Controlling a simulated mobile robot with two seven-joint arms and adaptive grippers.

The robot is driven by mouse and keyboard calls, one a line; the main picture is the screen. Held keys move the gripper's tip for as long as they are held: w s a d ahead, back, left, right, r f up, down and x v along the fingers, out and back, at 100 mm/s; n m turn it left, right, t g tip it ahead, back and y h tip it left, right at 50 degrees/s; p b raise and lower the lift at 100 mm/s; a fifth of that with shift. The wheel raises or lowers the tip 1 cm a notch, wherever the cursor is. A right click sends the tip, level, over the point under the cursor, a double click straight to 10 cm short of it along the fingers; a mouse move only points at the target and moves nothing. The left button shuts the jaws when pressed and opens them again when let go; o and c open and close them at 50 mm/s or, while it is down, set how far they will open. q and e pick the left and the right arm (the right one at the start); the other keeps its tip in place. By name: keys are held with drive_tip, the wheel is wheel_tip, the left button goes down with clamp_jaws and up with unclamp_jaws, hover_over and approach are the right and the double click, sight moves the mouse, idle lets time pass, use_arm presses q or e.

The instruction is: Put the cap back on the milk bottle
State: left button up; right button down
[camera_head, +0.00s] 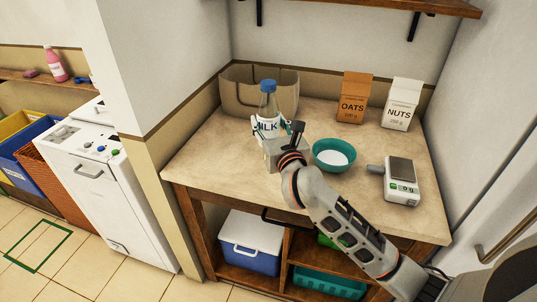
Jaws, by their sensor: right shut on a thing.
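The milk bottle (268,104) stands upright on the worktop, left of the teal bowl, with a label reading partly "ILK". A blue cap (268,86) sits on top of its neck; I cannot tell how firmly it is seated. My right gripper (279,131) reaches in from the lower right and is shut on the bottle's body at label height. Its fingers and palm hide the lower part of the bottle. My left gripper is not in view.
A teal bowl (319,164) with white contents is close right of my gripper. Oats (352,97) and nuts (402,104) cartons stand at the back right. A scale (401,184) is at the right. The worktop's left front is clear.

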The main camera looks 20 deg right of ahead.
wheel_tip(320, 180, down, 6)
drive_tip(key=shift+r+b, duration=0.2)
drive_tip(key=shift+b, duration=0.3)
drive_tip(key=shift+f, duration=0.25)
wheel_tip(320, 180, down, 4)
drive_tip(key=shift+r+b, duration=0.2)
drive_tip(key=shift+b, duration=0.35)
drive_tip(key=shift+f, duration=0.15)
drive_tip(key=shift+f, duration=0.1)
